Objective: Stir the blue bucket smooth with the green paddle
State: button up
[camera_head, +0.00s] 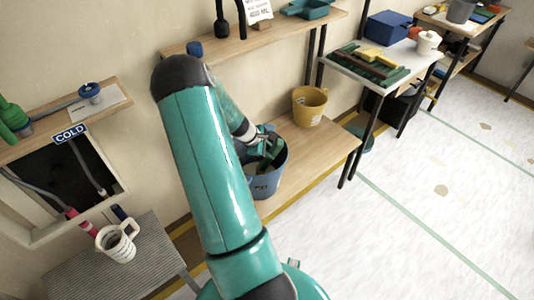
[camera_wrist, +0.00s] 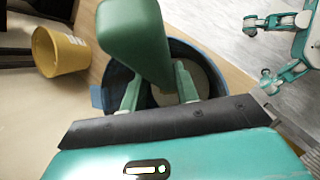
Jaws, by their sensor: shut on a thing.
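The blue bucket (camera_head: 268,184) stands on the low wooden bench, left of the yellow bucket. In the wrist view the blue bucket (camera_wrist: 112,78) lies beyond my fingers, with a pale grey-beige mix showing in it. My gripper (camera_wrist: 160,88) is at the bucket's mouth, its two fingers shut on the green paddle (camera_wrist: 135,35). The paddle's wide upper part points back toward the wrist camera. Its lower end is hidden behind the fingers, so I cannot tell how deep it sits. In the head view my gripper (camera_head: 262,145) is small and partly hidden.
A yellow bucket (camera_head: 309,105) stands close by on the wooden bench (camera_head: 318,153). A shelf (camera_head: 255,38) runs along the wall above. A striped jug (camera_head: 117,242) stands on a grey ridged table at lower left. The pale floor at right is open.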

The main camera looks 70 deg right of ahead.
jog(key=s+a+r, duration=0.1)
jog(key=s+r, duration=0.2)
jog(key=r, duration=0.7)
jog(key=s+a+r, duration=0.2)
jog(key=s+r, duration=0.2)
jog(key=r, duration=0.5)
jog(key=shift+s+a+r, duration=0.25)
jog(key=shift+a+r, duration=0.05)
jog(key=shift+r, duration=0.1)
dwell(0.5)
jog(key=shift+r, duration=2.5)
